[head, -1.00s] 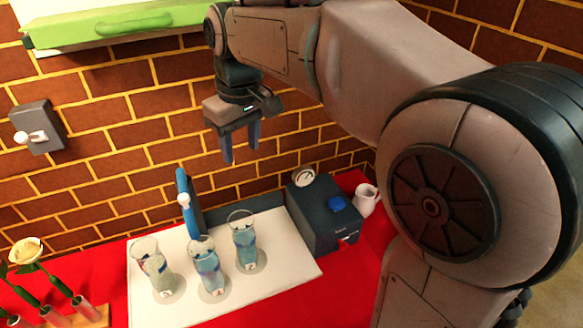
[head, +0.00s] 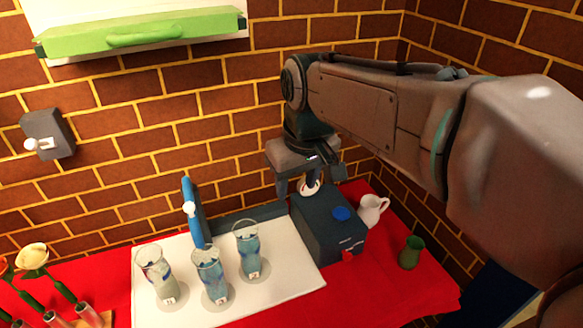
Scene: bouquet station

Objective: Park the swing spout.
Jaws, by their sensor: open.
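The swing spout (head: 193,212) is a blue upright arm with a white knob, at the back of the white mat (head: 290,273), behind the glass vases. Its lower end is partly hidden by a vase. My gripper (head: 297,190) is open and empty. It points down over the dark box (head: 325,226), in front of its round gauge (head: 311,187), to the right of the spout and apart from it.
Flowers (head: 33,257) stand at left. A lever switch (head: 43,141) and a green-handled hood (head: 143,35) are on the brick wall.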

